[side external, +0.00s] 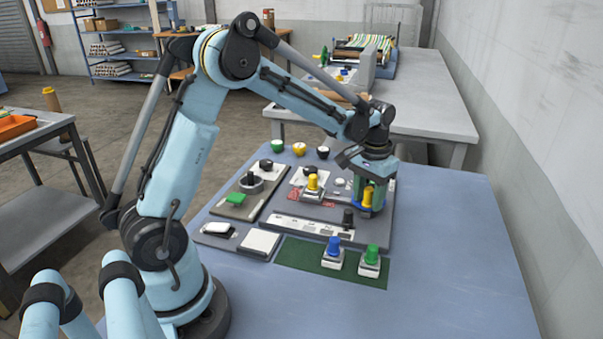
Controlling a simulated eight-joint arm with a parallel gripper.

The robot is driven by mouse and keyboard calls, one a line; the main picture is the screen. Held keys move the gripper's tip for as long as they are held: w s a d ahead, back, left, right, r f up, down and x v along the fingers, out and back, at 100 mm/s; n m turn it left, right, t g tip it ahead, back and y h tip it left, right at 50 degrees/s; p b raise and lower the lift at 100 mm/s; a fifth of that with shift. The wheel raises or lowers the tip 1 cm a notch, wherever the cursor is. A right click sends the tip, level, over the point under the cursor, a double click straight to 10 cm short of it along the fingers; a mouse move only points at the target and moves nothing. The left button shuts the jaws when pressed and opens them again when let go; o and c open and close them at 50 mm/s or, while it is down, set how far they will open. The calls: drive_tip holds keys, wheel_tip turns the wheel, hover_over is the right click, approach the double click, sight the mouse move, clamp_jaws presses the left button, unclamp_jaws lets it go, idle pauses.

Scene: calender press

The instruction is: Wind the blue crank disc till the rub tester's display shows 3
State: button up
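My gripper (367,195) points down at the right side of the grey panel. A yellow upright piece (367,196) shows between its fingers; whether they press on it I cannot tell. A little dark blue shows low down around the fingers, perhaps the crank disc, but the gripper hides most of it. I cannot pick out the rub tester's display for certain, and no number is readable. The grey panel (290,226) carries a pale labelled strip, a black knob (348,217) and a yellow-topped block (312,184).
A blue-topped block (333,252) and a green-topped block (370,262) stand on a green mat (300,254) in front. Black knobs and a green pad (236,198) lie left. Several small coloured cups line the back. The table's right side (460,240) is clear.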

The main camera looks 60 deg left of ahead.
drive_tip(key=c, duration=0.6)
drive_tip(key=shift+s+a, duration=0.4)
drive_tip(key=shift+a, duration=0.35)
